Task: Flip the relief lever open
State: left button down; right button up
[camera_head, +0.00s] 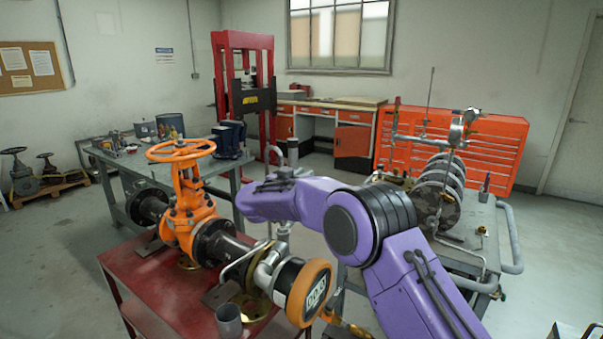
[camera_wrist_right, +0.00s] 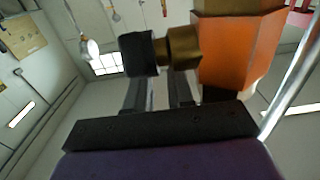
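An orange gate valve (camera_head: 187,205) with a round orange handwheel (camera_head: 180,150) stands upright on the red bench. In the right wrist view, a brass fitting (camera_wrist_right: 183,48) with a black end piece (camera_wrist_right: 138,54) sticks out beside an orange faceted body (camera_wrist_right: 238,48). I cannot tell for sure whether this is the relief lever. My right gripper (camera_wrist_right: 161,88) has its two fingers apart, with a gap between them. The fingers point at the brass fitting and black piece, which cover the fingertips; contact is unclear. In the head view my purple right arm hides what lies behind it. My left gripper is out of view.
The red bench (camera_head: 140,268) also bears a pipe end with an orange rim (camera_head: 317,283) and a grey cup (camera_head: 228,318). A grey bench with flanged pipework (camera_head: 437,195) stands at right. A red press frame (camera_head: 222,80) and red drawers (camera_head: 500,150) stand behind.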

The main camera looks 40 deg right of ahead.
jog(key=shift+s+a+r, duration=0.1)
jog(key=shift+s+r, duration=0.25)
jog(key=shift+c, duration=1.3)
jog(key=shift+w, duration=0.1)
grip_shut()
jog(key=shift+f, duration=0.1)
jog(key=shift+f, duration=0.1)
jog(key=shift+o, duration=1.3)
grip_release()
